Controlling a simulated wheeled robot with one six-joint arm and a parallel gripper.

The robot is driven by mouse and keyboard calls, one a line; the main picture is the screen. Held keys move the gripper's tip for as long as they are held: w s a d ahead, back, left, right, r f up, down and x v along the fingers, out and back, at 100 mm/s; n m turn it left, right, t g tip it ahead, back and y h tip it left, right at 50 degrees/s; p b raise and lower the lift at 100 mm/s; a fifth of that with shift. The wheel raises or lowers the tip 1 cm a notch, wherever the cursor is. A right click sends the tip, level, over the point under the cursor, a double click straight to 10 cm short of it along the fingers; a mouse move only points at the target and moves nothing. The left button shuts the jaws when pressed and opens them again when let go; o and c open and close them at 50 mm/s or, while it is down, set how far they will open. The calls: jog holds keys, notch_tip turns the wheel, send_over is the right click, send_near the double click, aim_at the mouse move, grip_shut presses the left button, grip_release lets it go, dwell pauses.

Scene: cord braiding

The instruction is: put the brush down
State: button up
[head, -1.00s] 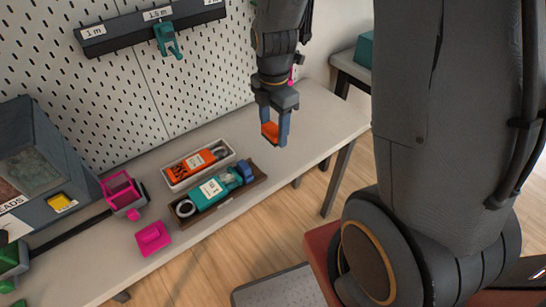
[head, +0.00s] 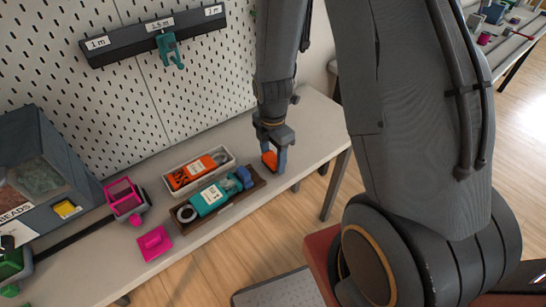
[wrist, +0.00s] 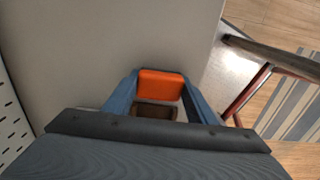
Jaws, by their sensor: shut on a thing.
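My gripper (head: 274,161) is shut on the brush, an orange block (head: 269,160) held between its blue fingers. It is low over the right part of the grey table, to the right of the two trays. In the wrist view the brush's orange part (wrist: 160,84) sits between the fingertips (wrist: 158,97), with a brown patch just below it. I cannot tell whether the brush touches the table top (head: 306,124).
A white tray (head: 168,178) with an orange item and a brown tray (head: 184,229) with a teal item lie left of my gripper. Table beside my gripper is clear, ending at the front edge.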

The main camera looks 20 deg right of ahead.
jog(key=shift+f, duration=0.4)
jog(key=shift+s+f, duration=0.15)
jog(key=shift+f, duration=0.1)
